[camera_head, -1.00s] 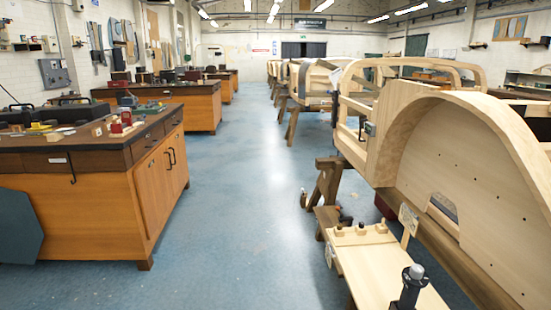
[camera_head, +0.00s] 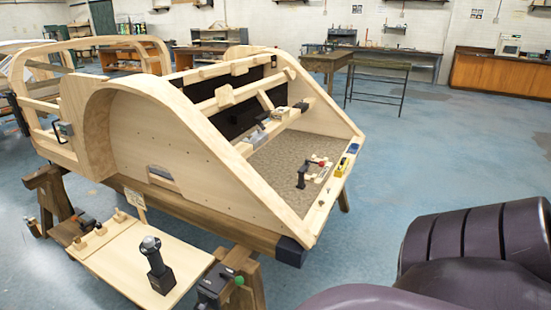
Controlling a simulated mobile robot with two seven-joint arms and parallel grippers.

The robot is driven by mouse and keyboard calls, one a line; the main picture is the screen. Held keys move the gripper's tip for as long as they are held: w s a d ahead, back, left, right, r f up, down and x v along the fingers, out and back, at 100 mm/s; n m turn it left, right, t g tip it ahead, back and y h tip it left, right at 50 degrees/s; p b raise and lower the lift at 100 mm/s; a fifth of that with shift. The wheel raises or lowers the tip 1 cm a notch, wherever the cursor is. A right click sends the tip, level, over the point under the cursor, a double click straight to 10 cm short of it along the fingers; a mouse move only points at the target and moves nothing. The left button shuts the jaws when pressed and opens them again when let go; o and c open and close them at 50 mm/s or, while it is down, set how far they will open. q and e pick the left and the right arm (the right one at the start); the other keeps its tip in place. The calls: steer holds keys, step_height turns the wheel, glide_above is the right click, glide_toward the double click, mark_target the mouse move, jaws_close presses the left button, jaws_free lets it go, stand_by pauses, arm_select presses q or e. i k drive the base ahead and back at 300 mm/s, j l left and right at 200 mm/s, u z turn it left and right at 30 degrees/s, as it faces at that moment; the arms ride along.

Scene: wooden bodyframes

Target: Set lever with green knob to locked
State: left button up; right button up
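A small green knob (camera_head: 238,281) sits at the right side of a dark lever unit (camera_head: 214,287) at the bottom of the view, just right of a wooden board on a trestle. The unit is small and partly cut off by the lower edge, so its locked or unlocked setting cannot be read. A separate black lever with a grey knob (camera_head: 154,262) stands upright on the board. Neither of my grippers is in view.
The wooden bodyframe (camera_head: 190,140) stands on trestles behind the board. Inside it is a black lever with a red knob (camera_head: 322,164). Blue floor (camera_head: 400,160) is open between the bodyframe and the back benches.

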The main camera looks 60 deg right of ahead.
mark_target(239, 280)
steer(key=z, duration=1.25)
steer(key=i+l+z, duration=0.1)
steer(key=l+z, duration=0.2)
steer(key=i+l+z, duration=0.15)
steer(key=l+z, duration=0.15)
steer(key=i+l, duration=0.2)
steer(key=l, duration=0.15)
steer(key=i+l, duration=0.2)
steer(key=l, duration=0.2)
steer(key=i+l, duration=0.2)
steer(key=l, duration=0.15)
steer(key=u, duration=1.6)
